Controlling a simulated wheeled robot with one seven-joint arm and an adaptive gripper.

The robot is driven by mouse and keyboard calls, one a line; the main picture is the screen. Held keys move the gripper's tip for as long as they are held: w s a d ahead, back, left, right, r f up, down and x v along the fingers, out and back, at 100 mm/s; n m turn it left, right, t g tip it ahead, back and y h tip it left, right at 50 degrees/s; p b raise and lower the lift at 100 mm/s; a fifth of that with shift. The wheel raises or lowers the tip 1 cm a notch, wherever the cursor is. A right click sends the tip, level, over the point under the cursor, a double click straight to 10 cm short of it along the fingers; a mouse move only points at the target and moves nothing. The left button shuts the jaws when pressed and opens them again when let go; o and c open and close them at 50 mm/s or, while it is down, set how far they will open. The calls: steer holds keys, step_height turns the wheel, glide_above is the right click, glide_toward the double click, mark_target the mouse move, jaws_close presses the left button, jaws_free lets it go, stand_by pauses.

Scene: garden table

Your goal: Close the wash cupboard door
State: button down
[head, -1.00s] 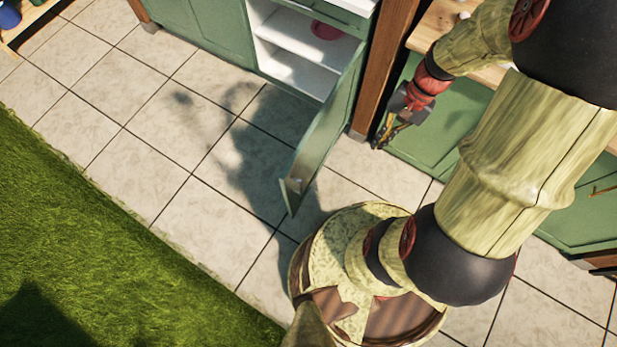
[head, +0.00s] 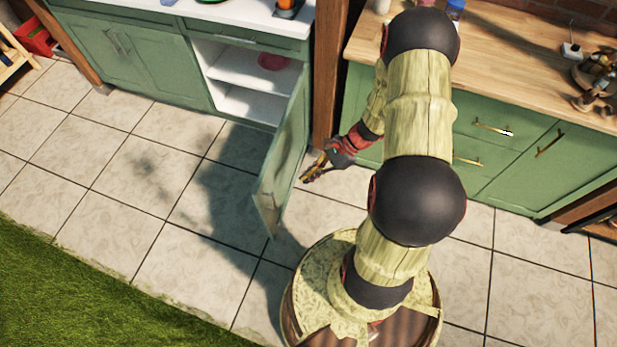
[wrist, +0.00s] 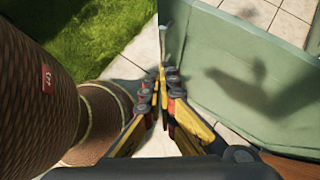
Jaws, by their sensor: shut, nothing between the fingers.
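The wash cupboard door (head: 284,165) is a green panel standing wide open, swung out over the tiles from the right side of the cupboard opening (head: 246,103). My gripper (head: 306,178) is shut and empty, to the right of the door, on its outer side. In the wrist view the fingertips (wrist: 163,76) meet close to the door's free edge, and the green door face (wrist: 240,70) fills the right side. I cannot tell whether the fingers touch the door. Inside the cupboard are white shelves and a red round item (head: 274,62).
A wooden post (head: 328,75) stands right of the cupboard. A wooden counter (head: 520,60) with green drawers is on the right. Closed green doors (head: 130,55) are on the left. The tiled floor (head: 140,190) left of the open door is clear, bordered by grass (head: 60,290).

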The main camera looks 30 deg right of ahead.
steer(key=w+a+f+b, duration=0.2)
steer(key=a+f+b, duration=0.1)
steer(key=a, duration=0.5)
steer(key=shift+w+f, duration=0.2)
steer(key=shift+f, duration=0.55)
steer(key=shift+a, duration=0.1)
